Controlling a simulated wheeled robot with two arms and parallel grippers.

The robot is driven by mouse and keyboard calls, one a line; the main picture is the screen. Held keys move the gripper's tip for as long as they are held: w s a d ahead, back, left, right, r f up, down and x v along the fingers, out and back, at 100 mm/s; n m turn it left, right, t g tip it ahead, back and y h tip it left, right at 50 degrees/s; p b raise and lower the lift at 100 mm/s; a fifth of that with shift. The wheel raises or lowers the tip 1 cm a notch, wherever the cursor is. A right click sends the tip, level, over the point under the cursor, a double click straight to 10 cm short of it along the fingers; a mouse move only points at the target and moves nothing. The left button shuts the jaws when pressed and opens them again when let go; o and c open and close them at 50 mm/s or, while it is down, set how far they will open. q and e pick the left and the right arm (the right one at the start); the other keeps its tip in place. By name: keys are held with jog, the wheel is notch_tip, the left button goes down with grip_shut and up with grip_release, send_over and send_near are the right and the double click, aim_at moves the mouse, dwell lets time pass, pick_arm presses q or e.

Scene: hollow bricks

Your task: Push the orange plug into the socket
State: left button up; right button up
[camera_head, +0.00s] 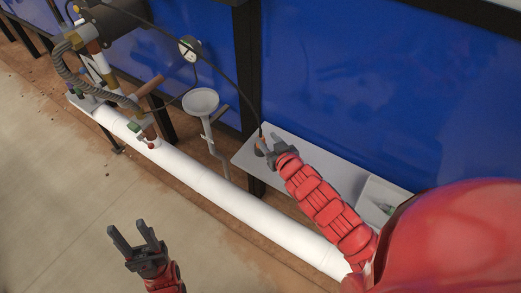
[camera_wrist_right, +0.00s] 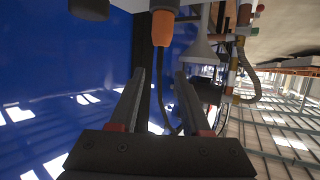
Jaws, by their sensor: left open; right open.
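The orange plug (camera_head: 262,144) is at the left end of a pale shelf, beside my right gripper (camera_head: 272,143). In the right wrist view the orange plug (camera_wrist_right: 163,27) has a grey upper part cut by the picture's top edge, with a dark cable running from it. My left gripper (camera_head: 126,226) is open and empty over the floor. I cannot clearly make out the socket.
The pale shelf (camera_head: 315,160) runs along the blue panel (camera_head: 385,85), with a pale box (camera_head: 380,197) at its right end. A white pipe (camera_head: 215,187) runs diagonally in front. A grey funnel (camera_head: 201,101), gauge (camera_head: 189,48) and hoses stand at left. The concrete floor is clear.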

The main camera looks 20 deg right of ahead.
aim_at(261, 133)
jog(key=shift+f+p+x, duration=0.15)
jog(key=shift+p+x, duration=0.15)
jog(key=shift+x, duration=1.35)
jog(key=shift+f+p+x, duration=0.15)
jog(key=shift+p+x, duration=0.15)
jog(key=shift+x, duration=1.35)
jog(key=shift+s, duration=0.1)
grip_shut()
